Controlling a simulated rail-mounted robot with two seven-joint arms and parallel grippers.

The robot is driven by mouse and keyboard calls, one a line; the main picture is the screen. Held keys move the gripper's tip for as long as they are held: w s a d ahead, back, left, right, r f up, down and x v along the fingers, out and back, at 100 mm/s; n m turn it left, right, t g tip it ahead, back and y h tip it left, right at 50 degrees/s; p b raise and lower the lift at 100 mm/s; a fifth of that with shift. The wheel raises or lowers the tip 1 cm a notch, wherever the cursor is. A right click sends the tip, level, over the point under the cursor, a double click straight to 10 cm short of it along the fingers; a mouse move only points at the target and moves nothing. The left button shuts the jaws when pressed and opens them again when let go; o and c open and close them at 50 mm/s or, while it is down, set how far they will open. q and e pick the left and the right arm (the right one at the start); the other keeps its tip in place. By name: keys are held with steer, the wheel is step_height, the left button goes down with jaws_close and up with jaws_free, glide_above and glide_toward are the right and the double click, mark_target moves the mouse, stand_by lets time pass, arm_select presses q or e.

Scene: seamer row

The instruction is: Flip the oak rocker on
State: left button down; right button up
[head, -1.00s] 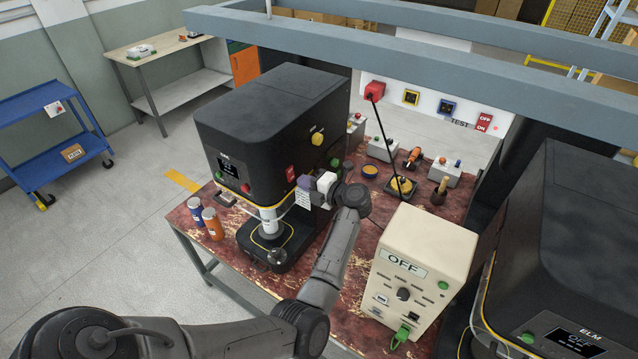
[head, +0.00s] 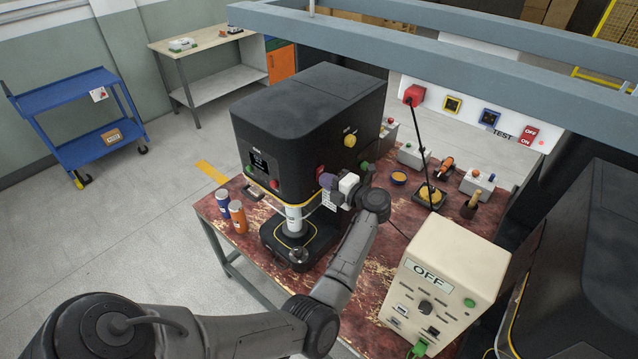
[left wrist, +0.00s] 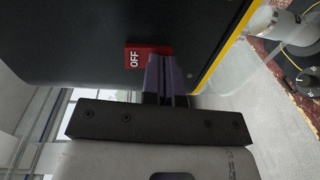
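A red rocker (head: 320,172) sits on the side of the black seamer (head: 300,110) in the middle of the head view. The seamer's name is too small to read there. In the left wrist view the red rocker (left wrist: 134,58) reads OFF. My left gripper (head: 329,181) is right in front of it, with its purple fingers together and nothing between them. In the left wrist view the fingertips (left wrist: 163,62) overlap the rocker's edge and hide part of it. I cannot tell whether they touch it. My right gripper is not in view.
A cream control box (head: 448,270) labelled OFF stands right of my left arm. Another black seamer (head: 585,240) is at the far right. Orange and blue cans (head: 238,217) stand on the worn red bench. A grey overhead beam (head: 430,60) crosses above.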

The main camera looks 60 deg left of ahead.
arm_select(q)
steer(key=f+b+v, duration=0.1)
steer(key=b+v, duration=0.1)
steer(key=v, duration=1.1)
steer(key=shift+w+d+r, duration=0.15)
steer(key=shift+d+r, duration=0.25)
steer(key=shift+r, duration=0.15)
steer(key=shift+a, duration=0.1)
